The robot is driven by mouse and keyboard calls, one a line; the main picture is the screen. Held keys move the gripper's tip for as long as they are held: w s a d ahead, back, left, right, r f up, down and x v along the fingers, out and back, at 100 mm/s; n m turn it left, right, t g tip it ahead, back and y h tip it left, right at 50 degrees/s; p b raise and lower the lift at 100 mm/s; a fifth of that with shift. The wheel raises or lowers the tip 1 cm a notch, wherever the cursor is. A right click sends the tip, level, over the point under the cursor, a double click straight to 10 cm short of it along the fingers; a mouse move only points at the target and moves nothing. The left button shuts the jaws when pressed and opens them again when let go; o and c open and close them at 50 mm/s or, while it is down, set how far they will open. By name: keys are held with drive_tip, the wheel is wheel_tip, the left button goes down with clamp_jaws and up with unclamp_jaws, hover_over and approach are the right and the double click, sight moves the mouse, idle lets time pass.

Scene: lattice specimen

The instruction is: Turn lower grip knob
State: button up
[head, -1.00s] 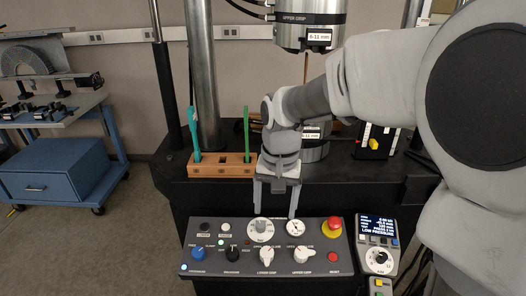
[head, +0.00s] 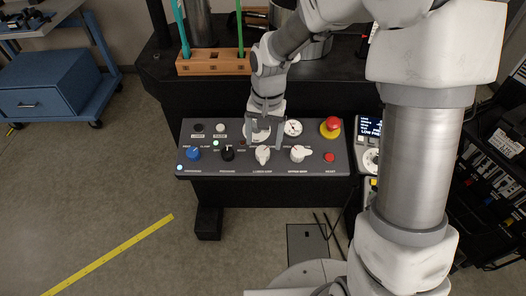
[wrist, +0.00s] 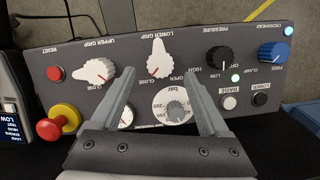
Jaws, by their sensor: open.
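The lower grip knob (head: 263,155) is a white pointer knob in the bottom row of the dark control panel (head: 320,172). In the wrist view the knob (wrist: 158,60) stands just beyond my fingertips, roughly centred between them, with OPEN and CLOSE marked near it. My gripper (head: 264,140) is open and empty above the panel, pointing down. In the wrist view its two fingers (wrist: 158,80) lie either side of a round pressure gauge (wrist: 173,105). I cannot tell the height of the fingertips above the panel.
A similar upper grip knob (wrist: 97,71) stands beside it. A black pressure knob (head: 227,153) and blue crosshead knob (head: 193,153) are to the left. A red emergency button (head: 331,126) rises at the right. A handset with a screen (head: 370,128) adjoins the panel.

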sight(263, 149)
drive_tip(key=shift+a+f+b, duration=0.1)
drive_tip(key=shift+f+b, duration=0.25)
drive_tip(key=shift+f, duration=2)
clamp_jaws()
